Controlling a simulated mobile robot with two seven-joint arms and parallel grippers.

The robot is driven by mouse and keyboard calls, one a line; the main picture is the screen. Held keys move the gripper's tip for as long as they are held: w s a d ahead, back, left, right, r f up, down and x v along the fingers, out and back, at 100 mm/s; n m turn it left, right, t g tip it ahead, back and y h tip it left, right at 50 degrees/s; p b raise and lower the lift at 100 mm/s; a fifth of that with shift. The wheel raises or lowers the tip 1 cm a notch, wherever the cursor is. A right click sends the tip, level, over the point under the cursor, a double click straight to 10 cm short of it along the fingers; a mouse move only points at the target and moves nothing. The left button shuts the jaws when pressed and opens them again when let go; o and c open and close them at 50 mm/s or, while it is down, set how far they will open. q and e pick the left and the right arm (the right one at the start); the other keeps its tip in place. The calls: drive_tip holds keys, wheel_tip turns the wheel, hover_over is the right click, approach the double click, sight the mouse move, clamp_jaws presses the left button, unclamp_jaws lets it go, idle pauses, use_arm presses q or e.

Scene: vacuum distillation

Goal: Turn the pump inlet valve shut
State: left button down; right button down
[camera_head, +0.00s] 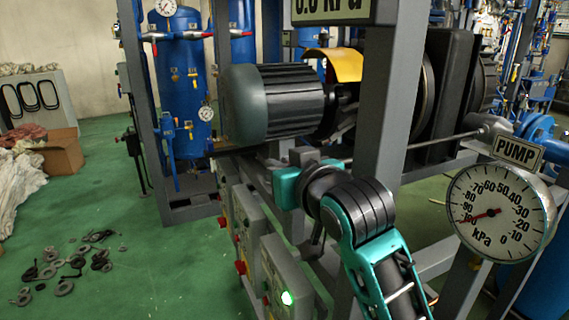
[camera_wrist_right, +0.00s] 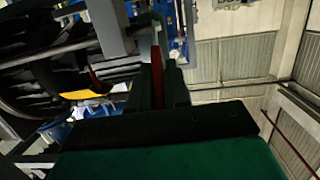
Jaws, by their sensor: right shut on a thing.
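My right gripper (camera_head: 288,172) reaches in from the lower right in the head view, beside the frame under the motor. In the right wrist view its fingers (camera_wrist_right: 165,82) are closed on a thin red handle (camera_wrist_right: 157,86), which looks like the pump inlet valve's handle. The valve body is hidden behind my gripper and wrist in the head view, so I cannot tell the handle's angle there. The round PUMP gauge (camera_head: 500,228) shows its red needle near -100 kPa. My left gripper is not in view.
A dark ribbed motor (camera_head: 275,103) sits just above my gripper. A grey upright post (camera_head: 388,95) stands close to my wrist. Grey control boxes (camera_head: 285,275), one with a lit green button, are below. Blue tanks (camera_head: 182,85) stand behind. Black rings (camera_head: 65,265) litter the green floor.

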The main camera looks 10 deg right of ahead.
drive_tip(key=shift+w, duration=0.1)
idle(0.5)
drive_tip(key=c, duration=1.2)
unclamp_jaws()
